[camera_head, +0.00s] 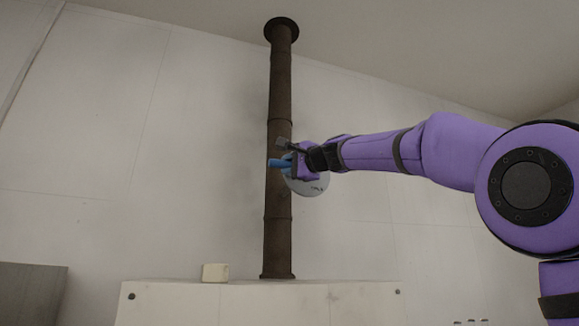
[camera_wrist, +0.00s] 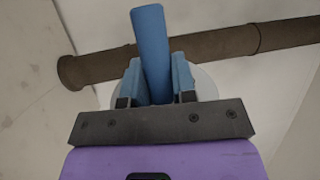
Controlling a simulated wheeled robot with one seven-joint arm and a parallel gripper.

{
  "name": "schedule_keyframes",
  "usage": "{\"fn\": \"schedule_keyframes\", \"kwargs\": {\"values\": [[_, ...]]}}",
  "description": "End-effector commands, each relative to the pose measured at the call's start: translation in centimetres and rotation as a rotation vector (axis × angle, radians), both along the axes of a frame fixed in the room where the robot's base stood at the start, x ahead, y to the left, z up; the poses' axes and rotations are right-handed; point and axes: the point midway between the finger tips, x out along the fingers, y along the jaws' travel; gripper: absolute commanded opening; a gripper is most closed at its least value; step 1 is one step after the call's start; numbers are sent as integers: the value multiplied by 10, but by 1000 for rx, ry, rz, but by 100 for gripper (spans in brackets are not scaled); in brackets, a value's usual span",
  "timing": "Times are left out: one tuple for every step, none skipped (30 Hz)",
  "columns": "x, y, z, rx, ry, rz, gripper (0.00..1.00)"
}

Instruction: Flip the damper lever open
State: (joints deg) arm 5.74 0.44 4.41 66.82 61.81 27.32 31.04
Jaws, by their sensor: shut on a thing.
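The damper lever (camera_wrist: 151,45) is a blue bar in front of the dark brown vertical pipe (camera_head: 279,90). In the head view the blue shows at the pipe's middle, but lever and fingers are hard to tell apart there. My gripper (camera_wrist: 157,80) is shut on the lever, with a blue finger on each side of it in the wrist view. The lever's free end sticks out past the fingertips. A pale round disc (camera_head: 312,183) shows behind my gripper, partly hidden by it. The pipe crosses the wrist view (camera_wrist: 215,45) behind the lever.
The pipe rises from a white cabinet-like block (camera_head: 255,300) to a flange at the ceiling. A small cream block (camera_head: 215,273) sits on top, left of the pipe. A grey box (camera_head: 30,292) stands at the lower left. The wall left of the pipe is clear.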

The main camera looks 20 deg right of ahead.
Motion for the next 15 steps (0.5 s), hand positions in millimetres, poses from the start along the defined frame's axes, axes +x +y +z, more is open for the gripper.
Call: {"fn": "schedule_keyframes", "kwargs": {"values": [[0,0,0,0,0,0,0],[0,0,0,-1,1,0,0],[0,0,0,-4,1,0,0],[0,0,-1,-6,1,0,0],[0,0,-1,-10,0,0,0],[0,0,-1,-18,0,0,0],[0,0,-2,-25,0,0,0],[0,0,-3,-34,0,0,0],[0,0,-3,-47,0,0,0],[0,0,-4,-58,0,0,0],[0,0,-5,-73,1,0,0],[0,-1,-7,-96,1,0,0],[0,-1,-8,-113,1,0,0],[0,-1,-9,-132,1,0,0],[0,-1,-11,-161,1,0,0]]}}
